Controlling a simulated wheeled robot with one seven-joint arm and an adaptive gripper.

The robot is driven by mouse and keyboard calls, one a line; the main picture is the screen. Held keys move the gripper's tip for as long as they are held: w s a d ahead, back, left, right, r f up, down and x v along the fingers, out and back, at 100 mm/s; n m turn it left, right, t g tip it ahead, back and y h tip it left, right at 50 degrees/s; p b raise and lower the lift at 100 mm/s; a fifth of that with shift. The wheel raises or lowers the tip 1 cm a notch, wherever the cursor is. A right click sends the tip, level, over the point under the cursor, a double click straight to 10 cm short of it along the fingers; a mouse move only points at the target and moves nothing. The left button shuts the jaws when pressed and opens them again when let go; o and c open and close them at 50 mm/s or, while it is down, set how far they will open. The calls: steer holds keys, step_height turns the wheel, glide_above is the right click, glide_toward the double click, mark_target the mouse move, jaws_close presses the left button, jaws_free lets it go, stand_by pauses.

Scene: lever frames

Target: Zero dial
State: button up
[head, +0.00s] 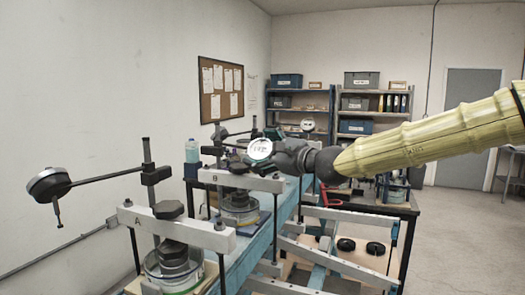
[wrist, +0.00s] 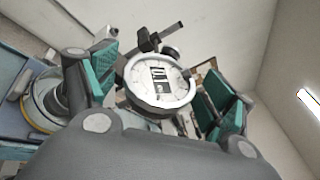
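In the head view a dial gauge (head: 259,149) with a white face is at frame B (head: 240,181), right at the end of my gripper (head: 276,149). In the wrist view the same dial (wrist: 170,77) shows a round pale face with dark markings, too small to read. My gripper's green finger pads stand spread on either side of it, open. I cannot tell whether either pad touches the rim. Another dial gauge (head: 47,185) hangs on a side arm at frame A (head: 175,226), at the left. A third dial (head: 307,125) shows farther back.
Pots with dark weights stand under the frames, one at A (head: 174,265). A clear bottle (head: 192,150) stands behind B. Red-handled pliers (head: 329,194) lie on the dark table. Shelves (head: 372,115) line the back wall; the floor at the right is clear.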

steer(key=c, duration=1)
steer(key=shift+f+b, duration=0.2)
steer(key=shift+b, duration=0.6)
steer(key=m+t+b, duration=0.1)
steer(key=b, duration=0.2)
steer(key=shift+a+f+h, duration=0.1)
steer(key=shift+h, duration=0.2)
steer(key=m+t+h+b, duration=0.2)
steer(key=m+t+b, duration=0.1)
steer(key=b, duration=0.8)
steer(key=shift+s+f+t+b, duration=0.1)
steer(key=shift+f+t+b, duration=0.05)
steer(key=shift+t+b, duration=0.2)
steer(key=shift+r+m+t+h+b, duration=0.2)
steer(key=shift+m+t+h+b, duration=0.35)
steer(key=shift+b, duration=0.45)
steer(key=shift+r, duration=0.1)
steer(key=o, duration=1)
steer(key=shift+o, duration=0.2)
